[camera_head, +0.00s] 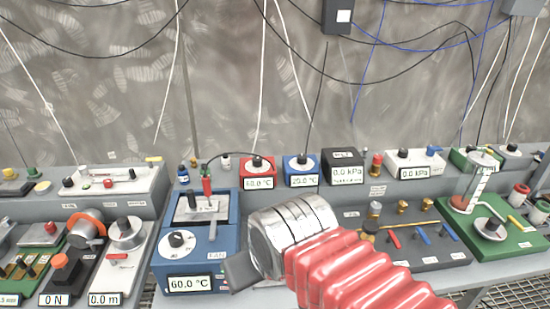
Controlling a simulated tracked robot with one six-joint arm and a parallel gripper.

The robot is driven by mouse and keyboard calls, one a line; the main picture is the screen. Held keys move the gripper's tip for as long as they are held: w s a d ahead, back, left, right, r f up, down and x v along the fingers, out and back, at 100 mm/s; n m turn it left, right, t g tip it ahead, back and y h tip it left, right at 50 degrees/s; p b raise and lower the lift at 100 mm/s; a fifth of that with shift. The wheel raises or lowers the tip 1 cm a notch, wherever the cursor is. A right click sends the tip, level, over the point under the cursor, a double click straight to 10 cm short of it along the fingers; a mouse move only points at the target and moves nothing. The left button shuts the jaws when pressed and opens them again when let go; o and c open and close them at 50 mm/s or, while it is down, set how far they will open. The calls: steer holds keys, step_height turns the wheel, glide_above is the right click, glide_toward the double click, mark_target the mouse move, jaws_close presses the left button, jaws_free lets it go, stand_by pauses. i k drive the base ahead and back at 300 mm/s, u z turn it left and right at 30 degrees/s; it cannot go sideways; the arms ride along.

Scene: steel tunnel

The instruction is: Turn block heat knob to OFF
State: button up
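A blue heating block unit (228,215) stands on the bench at centre-left. A round black knob (177,240) on a white dial sits on its front face, with a small pointer mark that is too small to read. A display (190,283) below the knob reads 60.0 °C. My gripper (240,271) is at the unit's lower right corner, to the right of and below the knob, apart from it in the picture. Only a dark grey finger part shows beyond my silver wrist. Whether the fingers are open or shut is hidden.
Red (258,171) and blue (302,170) boxes with displays stand behind. A grey valve panel (415,246) and a green board (497,235) lie to the right. Cables hang at the back wall.

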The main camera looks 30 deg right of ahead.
mark_target(175, 239)
steer(key=z, duration=1.75)
steer(key=k, duration=0.7)
steer(key=u, duration=0.9)
steer(key=i, duration=1)
steer(key=u, duration=0.05)
